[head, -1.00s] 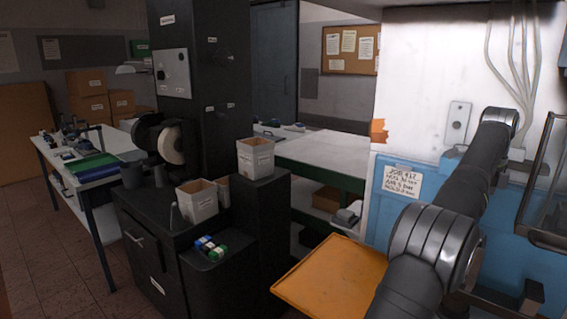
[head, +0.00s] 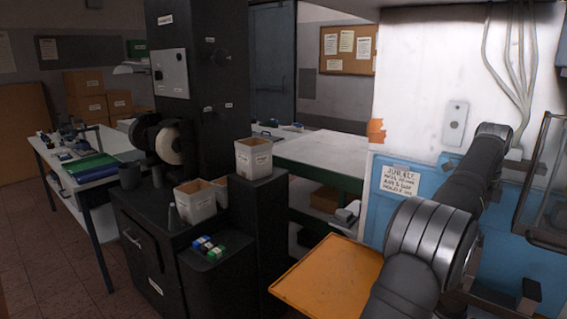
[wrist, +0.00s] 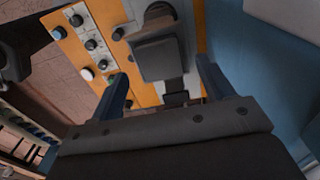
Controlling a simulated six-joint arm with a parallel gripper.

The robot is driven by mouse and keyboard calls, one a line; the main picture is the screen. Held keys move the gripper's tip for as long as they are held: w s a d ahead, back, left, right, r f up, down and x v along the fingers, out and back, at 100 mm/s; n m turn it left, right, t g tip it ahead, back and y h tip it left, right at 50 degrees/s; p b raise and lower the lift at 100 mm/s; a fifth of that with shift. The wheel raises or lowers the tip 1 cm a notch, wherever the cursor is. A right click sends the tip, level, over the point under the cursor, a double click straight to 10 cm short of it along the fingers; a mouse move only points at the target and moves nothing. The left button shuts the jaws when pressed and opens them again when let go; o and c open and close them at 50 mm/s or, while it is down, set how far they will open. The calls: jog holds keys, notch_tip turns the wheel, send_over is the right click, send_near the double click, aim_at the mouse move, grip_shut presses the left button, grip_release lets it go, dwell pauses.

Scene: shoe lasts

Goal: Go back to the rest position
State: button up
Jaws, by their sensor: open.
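My gripper (wrist: 164,88) shows in the wrist view with its two blue-grey fingers spread wide apart and nothing held between them. Beyond the fingers is an orange panel (wrist: 146,93) with several dark knobs and one white knob. A dark block-shaped fitting (wrist: 160,58) stands in front of that panel, seen through the gap between the fingers; I cannot tell how far off it is. In the head view my dark arm runs up the right side, and the gripper itself is out of that picture.
An orange tray (head: 325,281) lies beside my arm. A blue and white wall panel (head: 403,110) stands behind the arm. Pale bins (head: 254,158) and a small tray of coloured pieces (head: 206,257) sit on the black machine. A pale-topped bench (head: 318,151) stands behind.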

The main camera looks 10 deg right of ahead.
notch_tip(320, 180, up, 5)
jog(key=shift+f, duration=0.15)
jog(key=w+a+f+n, duration=0.6)
jog(key=w+a+f, duration=0.1)
jog(key=a, duration=0.2)
jog(key=w+a+f+n, duration=0.5)
jog(key=w+a+f, duration=0.1)
jog(key=a, duration=0.3)
jog(key=s+a+f+n, duration=0.1)
jog(key=a+f+n, duration=0.9)
jog(key=a, duration=0.7)
notch_tip(320, 180, down, 2)
jog(key=shift+s+a+f, duration=0.1)
jog(key=shift+s+a, duration=0.1)
jog(key=shift+a, duration=0.05)
